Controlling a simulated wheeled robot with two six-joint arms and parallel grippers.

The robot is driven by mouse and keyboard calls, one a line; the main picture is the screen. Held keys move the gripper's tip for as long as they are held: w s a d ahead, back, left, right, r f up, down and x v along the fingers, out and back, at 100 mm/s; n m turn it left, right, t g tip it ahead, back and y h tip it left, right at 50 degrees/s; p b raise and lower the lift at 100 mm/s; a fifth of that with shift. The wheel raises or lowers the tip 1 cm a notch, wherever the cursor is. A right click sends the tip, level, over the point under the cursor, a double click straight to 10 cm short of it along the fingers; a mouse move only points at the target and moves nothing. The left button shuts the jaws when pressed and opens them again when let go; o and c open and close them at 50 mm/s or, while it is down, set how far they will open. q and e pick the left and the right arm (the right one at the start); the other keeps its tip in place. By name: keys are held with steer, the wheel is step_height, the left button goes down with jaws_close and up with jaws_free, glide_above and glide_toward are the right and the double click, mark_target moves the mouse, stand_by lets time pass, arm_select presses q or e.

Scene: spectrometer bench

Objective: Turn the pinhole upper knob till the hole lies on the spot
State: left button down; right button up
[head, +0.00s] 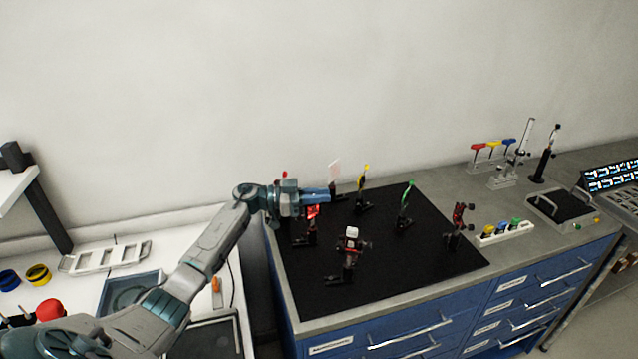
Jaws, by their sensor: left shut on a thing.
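My left gripper (318,194) reaches in from the left over the rear left of the black breadboard (420,260). It is shut at the top of a small mount with a red part (312,212), which I take to be the pinhole mount. The upper knob is hidden by the fingers. The mount stands upright on a dark base. The hole and the light spot are too small or hidden to make out. My right gripper is not in view.
A yellow-topped mount (363,178), a green one (406,203), a dark red one (459,217) and a white-capped one (351,237) stand on the board. A pale card (334,168) is behind the gripper. The board's front right is clear.

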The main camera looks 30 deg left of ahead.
arm_select(q)
steer(key=n+t+y+p, duration=0.1)
steer(key=n+t+y, duration=0.1)
steer(key=n+t+y+p, duration=0.1)
steer(key=n+t+y, duration=0.1)
steer(key=y, duration=0.1)
steer(key=n+t+y+p, duration=0.1)
steer(key=n+y, duration=0.1)
steer(key=shift+w+a+t+y, duration=0.3)
steer(key=shift+t, duration=0.1)
steer(key=shift+a+n+t+y, duration=0.15)
steer(key=shift+n+t+y, duration=0.25)
steer(key=shift+n+y, duration=0.55)
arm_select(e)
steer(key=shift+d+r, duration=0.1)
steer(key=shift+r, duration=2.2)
arm_select(q)
steer(key=shift+a+n+y, duration=0.1)
steer(key=shift+n+y, duration=0.15)
steer(key=shift+y, duration=0.5)
steer(key=c, duration=1.4)
jaws_free()
steer(key=shift+w, duration=0.1)
steer(key=shift+o, duration=0.2)
steer(key=s+a, duration=0.2)
steer(key=s, duration=0.8)
steer(key=shift+s, duration=0.3)
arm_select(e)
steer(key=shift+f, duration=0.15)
